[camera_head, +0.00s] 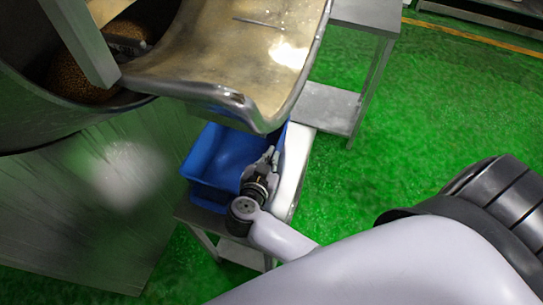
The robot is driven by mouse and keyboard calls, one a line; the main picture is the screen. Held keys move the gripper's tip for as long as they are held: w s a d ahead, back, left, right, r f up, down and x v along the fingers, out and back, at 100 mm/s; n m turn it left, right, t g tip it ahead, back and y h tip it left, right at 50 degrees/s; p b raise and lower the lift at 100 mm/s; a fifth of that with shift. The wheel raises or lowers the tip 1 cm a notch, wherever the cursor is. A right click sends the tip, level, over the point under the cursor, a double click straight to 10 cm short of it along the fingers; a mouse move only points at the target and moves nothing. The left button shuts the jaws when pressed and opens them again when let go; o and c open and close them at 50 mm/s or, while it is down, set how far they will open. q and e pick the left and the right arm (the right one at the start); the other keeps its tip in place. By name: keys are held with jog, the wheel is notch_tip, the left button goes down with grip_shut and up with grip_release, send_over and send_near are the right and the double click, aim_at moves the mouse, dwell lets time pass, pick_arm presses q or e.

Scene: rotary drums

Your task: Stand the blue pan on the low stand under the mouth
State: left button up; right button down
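The blue pan (205,160) is in the middle of the head view, below the metal mouth (225,75) of the drum. The mouth's lip hides its far part. The pan is over the low stand (190,217), within its left part. I cannot tell whether its base rests flat on the top. My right gripper (271,157) is at the pan's right rim, its fingers pointing up the picture. The fingers are close together there; whether they pinch the rim is unclear. My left gripper is not in view.
A bright strip (295,165) lies right of the pan, seemingly bare stand top. A grey metal table (330,105) with a lower shelf stands behind. The drum (25,110) holds brown grains (85,75). Green floor (400,120) is open on the right.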

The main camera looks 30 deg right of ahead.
jog(key=shift+f, duration=0.2)
jog(key=c, duration=1.7)
grip_release()
jog(key=shift+s, duration=0.1)
jog(key=shift+r+p, duration=2.5)
jog(key=shift+p, duration=0.8)
jog(key=shift+d, duration=0.1)
